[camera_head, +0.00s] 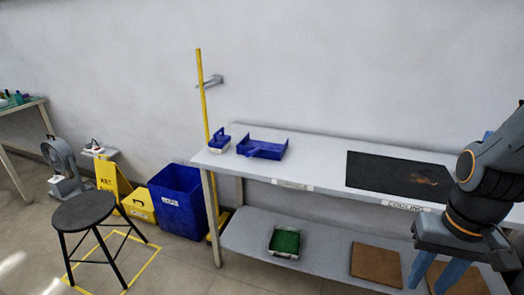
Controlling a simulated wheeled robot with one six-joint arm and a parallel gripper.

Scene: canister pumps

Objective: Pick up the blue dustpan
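The blue dustpan (264,150) lies on the upper white bench top, near its left end. It looks like a shallow tray with raised walls and a short handle toward the left. My gripper (432,278) is at the lower right, in front of the bench, with its blue fingers pointing down. The fingers are spread apart with nothing visible between them. The gripper is well to the right of the dustpan and apart from it. The lowest finger ends are near the picture's bottom edge.
A blue-topped brush-like item (219,141) sits just left of the dustpan. A black mat (390,172) covers the bench's right part. The lower shelf (245,240) holds a green-filled tray (286,242) and brown boards (377,264). A black stool (84,211) stands left.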

